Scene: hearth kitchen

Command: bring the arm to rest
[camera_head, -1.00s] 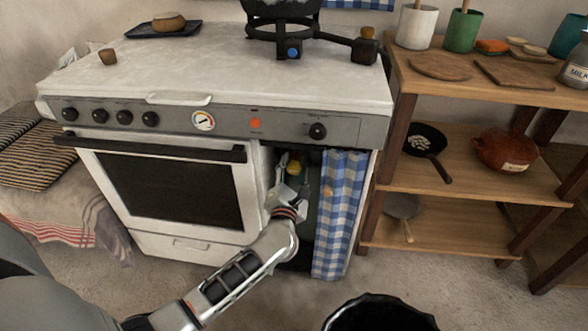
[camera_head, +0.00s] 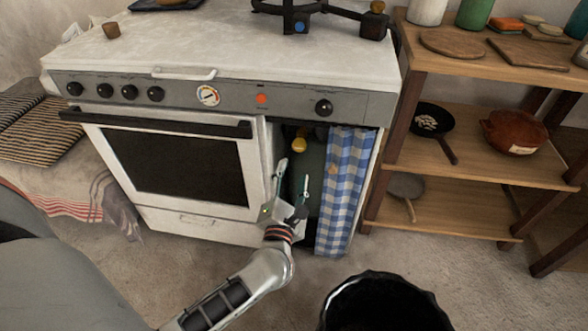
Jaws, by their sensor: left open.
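My left gripper (camera_head: 293,183) is open, its two fingers pointing up, in front of the open compartment at the right of the stove. Nothing shows between its fingers. Its arm comes in from the bottom of the picture. Inside the compartment is a dark green gas cylinder (camera_head: 311,160) with a yellow knob (camera_head: 299,145) at its top. The gripper hides part of the cylinder. My right gripper is not in the picture.
A blue checked curtain (camera_head: 345,190) hangs at the compartment's right side. The white stove (camera_head: 200,215) stands to the left. A wooden shelf (camera_head: 470,190) with pans is at right. A black bin (camera_head: 385,305) stands in front. Bare floor lies between.

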